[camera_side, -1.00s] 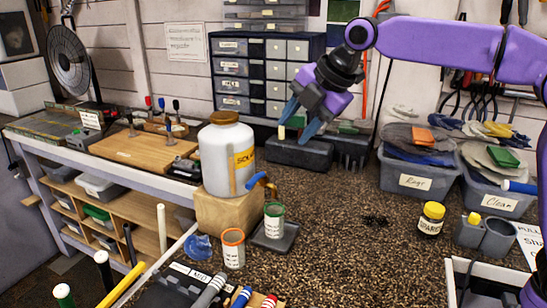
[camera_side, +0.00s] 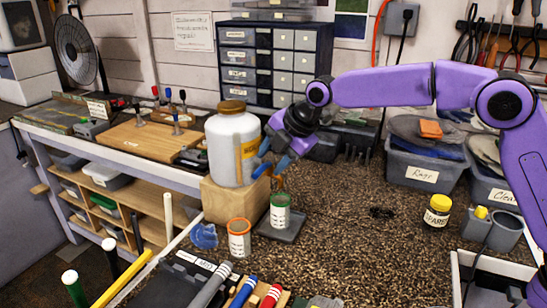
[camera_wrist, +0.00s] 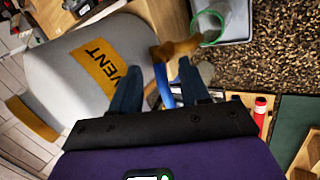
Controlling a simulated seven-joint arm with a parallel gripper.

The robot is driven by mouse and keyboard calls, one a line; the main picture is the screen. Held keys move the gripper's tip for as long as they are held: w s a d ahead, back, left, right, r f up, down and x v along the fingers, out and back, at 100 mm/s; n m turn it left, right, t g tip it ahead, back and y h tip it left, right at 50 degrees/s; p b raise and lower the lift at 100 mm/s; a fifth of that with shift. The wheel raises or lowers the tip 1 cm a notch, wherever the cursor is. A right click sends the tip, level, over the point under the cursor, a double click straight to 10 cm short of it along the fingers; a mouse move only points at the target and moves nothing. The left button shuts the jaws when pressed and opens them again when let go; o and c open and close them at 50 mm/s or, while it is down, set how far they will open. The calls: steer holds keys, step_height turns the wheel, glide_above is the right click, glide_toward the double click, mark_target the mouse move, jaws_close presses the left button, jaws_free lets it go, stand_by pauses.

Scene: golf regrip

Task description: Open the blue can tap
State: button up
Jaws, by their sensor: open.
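The white can (camera_side: 226,152) with a brown lid and orange label stands on a wooden block. Its brass tap (camera_wrist: 176,47) has a blue handle (camera_wrist: 163,86), which also shows beside the can in the side view (camera_side: 261,171). My gripper (camera_side: 270,160) is at the tap, with its blue fingers pointing down and left toward it. In the wrist view my gripper (camera_wrist: 160,72) is open, and the blue handle lies between the two fingers, closer to the right one. I cannot tell whether either finger touches it. A green-rimmed cup (camera_side: 279,213) stands below the tap.
The cup stands on a grey tray (camera_side: 292,231). An orange-rimmed cup (camera_side: 239,240) is just left of it. The wooden block (camera_side: 222,204) is under the can. A drawer cabinet (camera_side: 272,62) stands behind.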

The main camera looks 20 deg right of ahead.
jaws_close()
steer(key=shift+w+d+n+g+y, duration=0.2)
steer(key=shift+n+g+y, duration=0.2)
steer(key=shift+n, duration=0.6)
steer(key=shift+w+d+n+g+y, duration=0.15)
steer(key=shift+n+g+y, duration=0.25)
steer(key=shift+n, duration=0.6)
steer(key=shift+d+n+g+y, duration=0.15)
steer(key=shift+n+g, duration=0.25)
steer(key=shift+n, duration=0.4)
steer(key=shift+d+n+g+y, duration=0.1)
steer(key=shift+n+g+y, duration=0.25)
steer(key=shift+n, duration=0.45)
